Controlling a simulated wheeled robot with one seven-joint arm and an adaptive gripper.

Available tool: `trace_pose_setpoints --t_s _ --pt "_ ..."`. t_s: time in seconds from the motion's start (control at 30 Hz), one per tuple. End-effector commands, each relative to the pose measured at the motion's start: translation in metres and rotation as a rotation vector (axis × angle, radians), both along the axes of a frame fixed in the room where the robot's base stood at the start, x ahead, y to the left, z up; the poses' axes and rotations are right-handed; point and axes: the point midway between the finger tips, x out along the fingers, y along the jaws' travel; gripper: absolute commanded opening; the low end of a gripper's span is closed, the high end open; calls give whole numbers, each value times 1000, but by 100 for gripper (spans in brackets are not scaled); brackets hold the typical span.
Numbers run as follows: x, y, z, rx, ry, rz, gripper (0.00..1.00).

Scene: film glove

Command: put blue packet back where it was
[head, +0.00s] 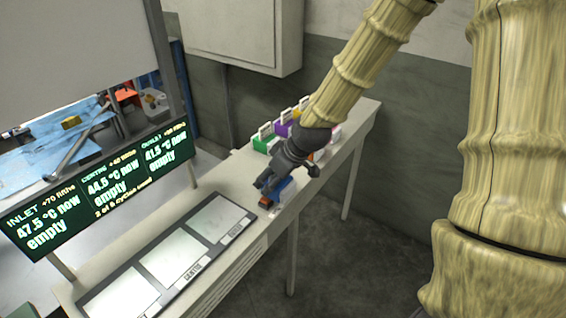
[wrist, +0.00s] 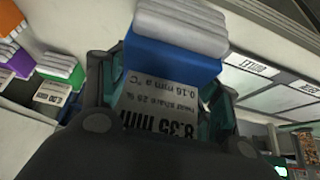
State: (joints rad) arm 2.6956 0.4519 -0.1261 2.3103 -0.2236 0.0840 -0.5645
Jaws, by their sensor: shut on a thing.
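My gripper (head: 271,187) is shut on the blue packet (head: 284,190), over the bench near the end of the three-panel plate. In the wrist view the blue packet (wrist: 172,62) sits between my fingers (wrist: 165,95). It has a white folded top and a printed label reading 8.35 mm. In the head view my fingers hide part of it, and I cannot tell whether it touches the bench. Further along the bench stand a green packet (head: 265,145), a purple packet (head: 283,129) and other coloured packets, partly hidden by my arm.
The bench (head: 215,172) holds a dark plate with pale panels, the nearest to my gripper being one (head: 217,218) with nothing on it. A display (head: 100,190) stands behind, reading empty for inlet, centre and outlet. A wall cabinet (head: 245,30) hangs above.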

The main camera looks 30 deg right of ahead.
Motion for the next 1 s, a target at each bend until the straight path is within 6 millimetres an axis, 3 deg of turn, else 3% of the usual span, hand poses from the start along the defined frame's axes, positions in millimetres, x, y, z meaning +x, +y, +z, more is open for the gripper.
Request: trace_pose_setpoints --t_s 0.2,0.53,0.9,1.0 --pt "30 -39 -2 2 -1 -14 32" --pt "76 -83 -8 1 -1 -13 32" --pt "99 -102 -12 0 0 -9 32" --pt "97 -100 -24 1 2 -9 32"
